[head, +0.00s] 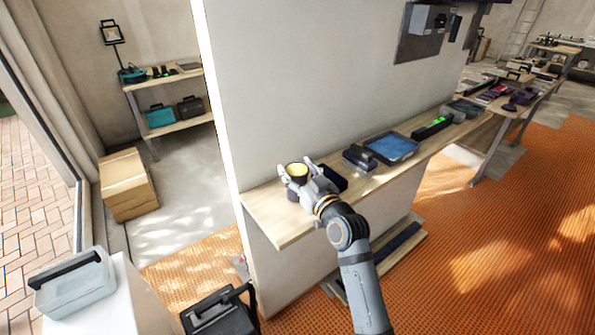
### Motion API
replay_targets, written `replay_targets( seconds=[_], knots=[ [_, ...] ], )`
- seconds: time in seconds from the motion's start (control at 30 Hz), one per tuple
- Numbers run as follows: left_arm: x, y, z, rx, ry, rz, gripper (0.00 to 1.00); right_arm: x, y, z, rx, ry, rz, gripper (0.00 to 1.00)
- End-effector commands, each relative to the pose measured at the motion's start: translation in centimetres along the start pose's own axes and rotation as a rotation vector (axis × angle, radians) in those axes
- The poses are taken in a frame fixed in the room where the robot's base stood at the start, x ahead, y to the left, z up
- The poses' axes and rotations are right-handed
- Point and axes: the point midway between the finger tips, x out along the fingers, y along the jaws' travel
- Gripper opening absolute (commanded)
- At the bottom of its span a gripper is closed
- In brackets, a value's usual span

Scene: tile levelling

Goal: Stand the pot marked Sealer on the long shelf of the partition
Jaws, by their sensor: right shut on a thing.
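The pot looks upright. The gripper hides its lower part, so I cannot tell whether its base touches the shelf. No marking on the pot can be read. My left gripper is not in view.
A black item (332,178), a dark block (358,157) and a blue tray (390,148) lie on the shelf to the right of the pot. The shelf's left end is bare. A clear case (75,283) stands on a white block at lower left.

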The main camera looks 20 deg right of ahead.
Motion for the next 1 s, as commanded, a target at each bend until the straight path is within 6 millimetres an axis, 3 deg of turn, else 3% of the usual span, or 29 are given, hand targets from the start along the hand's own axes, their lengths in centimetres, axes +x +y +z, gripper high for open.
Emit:
replay_targets(
  seconds=[0.03,0.07,0.23,0.63,1.0],
  knots=[
    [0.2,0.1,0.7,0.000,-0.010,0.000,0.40,0.0,0.0,0.2,0.000,0.001,0.000,0.18],
    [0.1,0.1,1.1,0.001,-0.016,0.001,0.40,0.0,0.0,0.3,0.000,-0.001,0.000,0.59],
    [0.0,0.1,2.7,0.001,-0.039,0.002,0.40,0.0,0.0,0.2,0.000,-0.001,0.000,0.81],
    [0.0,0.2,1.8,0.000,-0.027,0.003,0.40,-0.6,0.0,0.1,-0.001,-0.001,0.001,0.81],
    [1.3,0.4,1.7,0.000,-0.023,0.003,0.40,-9.2,0.0,0.2,-0.005,-0.003,-0.002,0.81]
  ],
)
